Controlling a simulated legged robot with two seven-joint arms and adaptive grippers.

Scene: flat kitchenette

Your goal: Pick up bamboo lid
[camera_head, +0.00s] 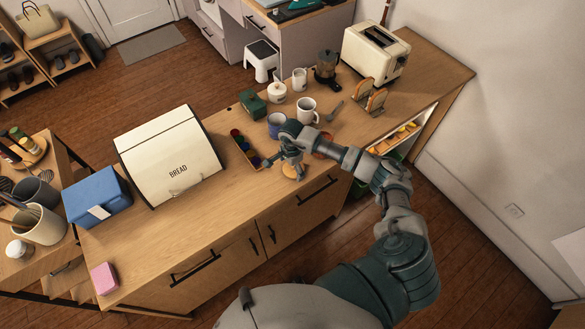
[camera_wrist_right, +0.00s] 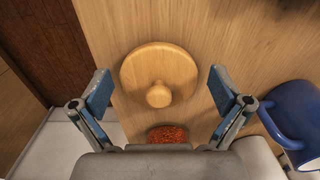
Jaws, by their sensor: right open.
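The bamboo lid (camera_wrist_right: 140,72) is a round light-wood disc with a round knob (camera_wrist_right: 159,95) on top. It lies flat on the wooden counter, knob up. In the head view the lid (camera_head: 293,173) shows partly under my right gripper (camera_head: 279,160), near the counter's front edge. In the right wrist view my right gripper (camera_wrist_right: 159,91) is open, with one blue-padded finger on each side of the lid. The fingers are apart from it and nothing is between them but the view of the lid and knob. My left gripper is not in view.
A blue mug (camera_wrist_right: 300,112) stands close to the right finger; it also shows in the head view (camera_head: 275,125). A round container with red contents (camera_wrist_right: 168,134) sits near the lid. A tray of small coloured items (camera_head: 244,150) and the bread box (camera_head: 168,155) are to the left.

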